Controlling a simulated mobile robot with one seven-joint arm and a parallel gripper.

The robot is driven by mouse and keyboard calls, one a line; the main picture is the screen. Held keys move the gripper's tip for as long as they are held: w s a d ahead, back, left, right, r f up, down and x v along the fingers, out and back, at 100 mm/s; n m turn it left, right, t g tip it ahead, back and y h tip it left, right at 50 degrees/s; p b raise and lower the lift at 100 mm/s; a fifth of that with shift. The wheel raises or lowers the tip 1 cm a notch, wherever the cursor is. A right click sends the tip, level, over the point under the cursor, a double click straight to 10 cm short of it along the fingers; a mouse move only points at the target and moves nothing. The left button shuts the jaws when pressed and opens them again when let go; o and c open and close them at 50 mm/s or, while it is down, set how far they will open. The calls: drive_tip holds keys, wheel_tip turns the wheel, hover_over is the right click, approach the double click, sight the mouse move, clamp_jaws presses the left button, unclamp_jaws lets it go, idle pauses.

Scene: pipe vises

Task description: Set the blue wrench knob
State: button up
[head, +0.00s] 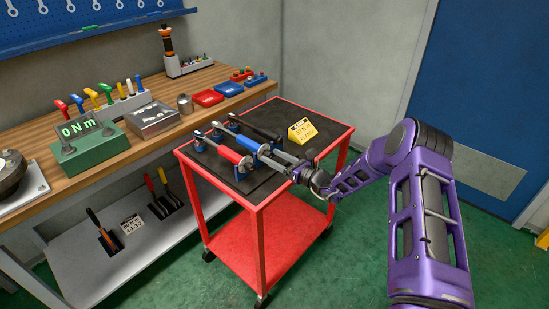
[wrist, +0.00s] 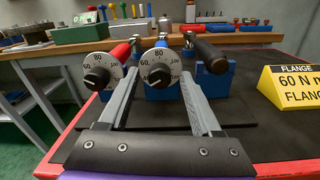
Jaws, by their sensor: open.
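The blue wrench (head: 250,144) lies in a cradle on the cart, between a red wrench (head: 229,154) and a black wrench (head: 262,131). In the wrist view, its round dial with a black knob (wrist: 159,75) faces me, with 60 and 80 visible on the scale. A small white mark shows low on the knob; the exact setting is too small to read. My gripper (wrist: 160,66) is open, with one finger on each side of the blue wrench's dial and nothing held. In the head view, my gripper (head: 275,157) is at the dial end of the wrenches.
The red wrench's dial (wrist: 97,76) is close outside my left finger. A yellow sign (wrist: 291,85) reading 60 N m, FLANGE, stands to the right on the red cart (head: 262,206). A wooden workbench (head: 165,118) with a green display box (head: 92,149) stands behind.

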clamp_jaws()
idle(0.3)
drive_tip(key=shift+m, duration=0.5)
drive_tip(key=m, duration=0.4)
drive_tip(key=shift+w+m+b, duration=0.1)
drive_tip(key=shift+m+b, duration=0.2)
drive_tip(key=shift+m, duration=0.1)
drive_tip(key=m, duration=0.6)
drive_tip(key=shift+f, duration=0.1)
